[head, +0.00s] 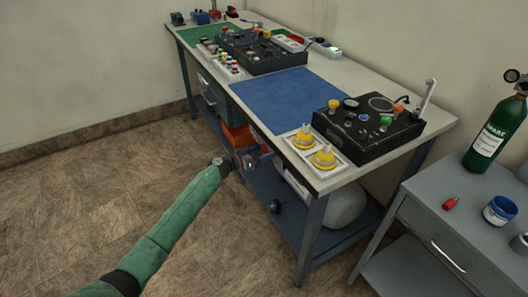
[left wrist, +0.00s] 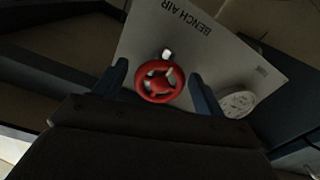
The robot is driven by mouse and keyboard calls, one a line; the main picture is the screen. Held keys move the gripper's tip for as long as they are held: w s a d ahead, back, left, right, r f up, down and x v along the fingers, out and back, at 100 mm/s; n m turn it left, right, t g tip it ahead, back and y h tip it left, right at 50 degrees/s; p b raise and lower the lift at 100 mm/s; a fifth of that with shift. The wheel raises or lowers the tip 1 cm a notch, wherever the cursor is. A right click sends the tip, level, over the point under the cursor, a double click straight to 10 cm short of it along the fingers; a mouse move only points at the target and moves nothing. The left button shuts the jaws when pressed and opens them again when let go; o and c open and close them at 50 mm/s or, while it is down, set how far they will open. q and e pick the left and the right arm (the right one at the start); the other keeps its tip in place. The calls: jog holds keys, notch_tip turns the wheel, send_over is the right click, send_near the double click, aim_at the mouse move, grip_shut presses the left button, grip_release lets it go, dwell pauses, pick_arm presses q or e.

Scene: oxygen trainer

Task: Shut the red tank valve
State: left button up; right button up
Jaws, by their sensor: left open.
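The red valve wheel (left wrist: 160,82) shows in the left wrist view, in front of a pale plate (left wrist: 210,52) marked BENCH AIR. My left gripper (left wrist: 159,71) is open, with one dark finger on each side of the wheel and a gap visible on both sides. Whether the wheel lies fully within finger reach is hard to tell. In the head view my left gripper (head: 258,160) is at the workbench's front edge, below the top; I cannot make out the red wheel there. My right gripper is not in view.
A round white gauge (left wrist: 238,104) sits beside the wheel. A grey tank (head: 345,207) lies on the workbench's lower shelf, and an orange bin (head: 238,135) is near my gripper. Yellow-ringed fittings (head: 323,158) stand above on the bench. The floor in front is clear.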

pick_arm(q)
jog(key=c, duration=1)
